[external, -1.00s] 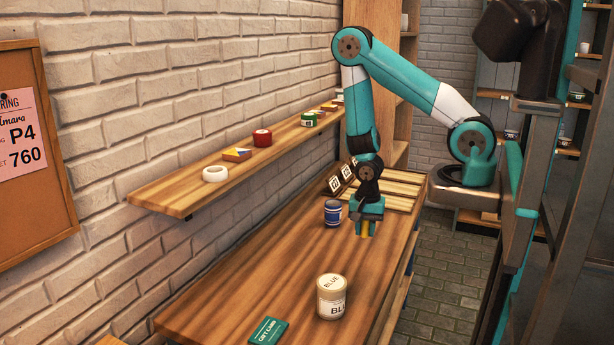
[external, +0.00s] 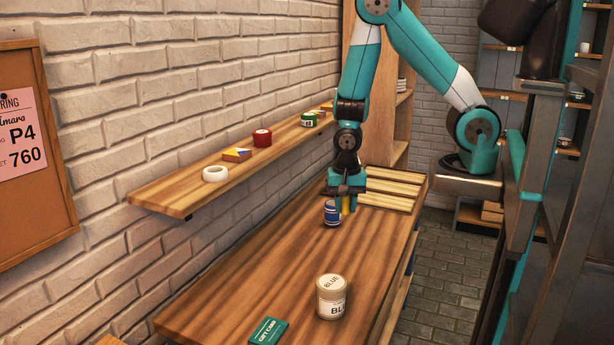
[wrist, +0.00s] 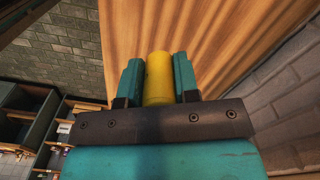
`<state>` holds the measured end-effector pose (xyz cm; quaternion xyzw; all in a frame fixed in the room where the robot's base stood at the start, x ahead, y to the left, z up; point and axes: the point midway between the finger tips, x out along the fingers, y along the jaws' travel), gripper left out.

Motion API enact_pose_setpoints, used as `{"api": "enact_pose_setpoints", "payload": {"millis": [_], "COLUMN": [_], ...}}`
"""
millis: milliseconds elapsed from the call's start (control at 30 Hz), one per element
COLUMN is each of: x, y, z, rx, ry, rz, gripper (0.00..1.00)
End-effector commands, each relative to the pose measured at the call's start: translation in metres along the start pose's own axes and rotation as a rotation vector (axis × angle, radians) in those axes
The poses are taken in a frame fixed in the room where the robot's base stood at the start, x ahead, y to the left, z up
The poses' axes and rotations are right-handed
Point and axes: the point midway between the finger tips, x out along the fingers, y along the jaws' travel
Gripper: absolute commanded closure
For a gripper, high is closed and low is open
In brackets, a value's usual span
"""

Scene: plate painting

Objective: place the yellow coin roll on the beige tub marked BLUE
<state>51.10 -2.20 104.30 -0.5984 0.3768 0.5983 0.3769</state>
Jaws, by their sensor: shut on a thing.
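The yellow coin roll (wrist: 158,76) is held between the two teal fingers of my gripper (wrist: 158,82) in the wrist view. In the external view my gripper (external: 345,205) is above the far part of the wooden table, with a bit of yellow showing below it. The beige tub marked BLUE (external: 331,298) stands upright near the table's front right, its lid clear. My gripper is well behind the tub and higher than the tabletop.
A green gift card (external: 269,331) lies at the front. A wall shelf (external: 180,190) runs along the left. A slatted wooden rack (external: 395,188) is at the table's far end. The middle of the table (external: 275,265) is clear.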

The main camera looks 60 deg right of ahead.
Motion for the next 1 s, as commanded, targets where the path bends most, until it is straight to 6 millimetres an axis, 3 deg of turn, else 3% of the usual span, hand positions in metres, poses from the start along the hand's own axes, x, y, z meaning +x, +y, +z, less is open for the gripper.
{"api": "enact_pose_setpoints", "payload": {"millis": [33, 100, 300, 433, 533, 667, 1000], "x": [0.004, -0.01, -0.054, -0.073, -0.075, -0.051, 0.044], "y": [-0.018, -0.034, -0.047, -0.043, -0.041, -0.039, -0.039], "z": [0.018, 0.043, 0.104, 0.126, 0.132, 0.133, 0.132], "rx": [-0.076, -0.174, -0.394, -0.47, -0.494, -0.498, -0.496], "ry": [0.002, 0.002, 0.0, 0.0, 0.0, 0.0, 0.0], "rz": [-0.018, -0.019, -0.014, -0.007, 0.0, 0.01, 0.009], "gripper": [0.99, 1.0, 1.0, 1.0, 0.99, 0.99, 0.99]}}
